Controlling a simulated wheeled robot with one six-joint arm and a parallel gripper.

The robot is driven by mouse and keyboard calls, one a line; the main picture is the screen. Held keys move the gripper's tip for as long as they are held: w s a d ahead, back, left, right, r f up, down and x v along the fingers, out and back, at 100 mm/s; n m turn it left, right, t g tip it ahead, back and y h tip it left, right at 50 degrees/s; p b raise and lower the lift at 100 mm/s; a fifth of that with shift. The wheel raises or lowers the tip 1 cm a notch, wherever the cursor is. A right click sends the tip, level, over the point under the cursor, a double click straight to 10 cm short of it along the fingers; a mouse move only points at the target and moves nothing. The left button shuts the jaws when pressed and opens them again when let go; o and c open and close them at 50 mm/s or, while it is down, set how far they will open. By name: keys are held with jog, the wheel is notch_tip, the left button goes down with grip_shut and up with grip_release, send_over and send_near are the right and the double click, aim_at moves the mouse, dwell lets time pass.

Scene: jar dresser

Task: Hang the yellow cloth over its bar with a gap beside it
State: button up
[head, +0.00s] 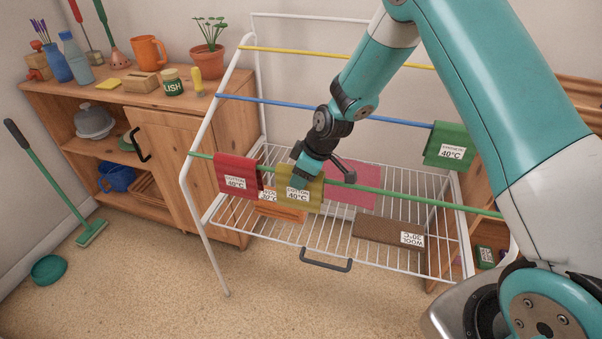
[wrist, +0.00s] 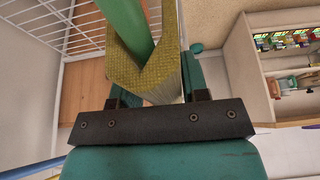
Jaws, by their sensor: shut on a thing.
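The yellow cloth (head: 299,198) is at the green bar (head: 400,198) of the drying rack, its label facing the front. My gripper (head: 307,170) is above it, shut on it from the top. In the wrist view the yellow cloth (wrist: 150,68) is folded around the green bar (wrist: 124,25), with its lower part between the fingers of my gripper (wrist: 160,95). A red cloth (head: 236,173) hangs on the same bar to the left, with a narrow gap between the two. I cannot tell whether the yellow cloth rests its weight on the bar.
A green cloth (head: 448,147) hangs on the blue bar (head: 290,105); the yellow bar (head: 310,52) is bare. Pink (head: 354,184), orange (head: 280,212) and brown (head: 388,232) cloths lie on the rack's wire shelf. The green bar is clear right of the yellow cloth.

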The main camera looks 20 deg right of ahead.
jog(key=o, duration=0.8)
jog(key=shift+o, duration=0.2)
jog(key=shift+r, duration=0.1)
jog(key=shift+r+p, duration=2.55)
jog(key=shift+r, duration=0.9)
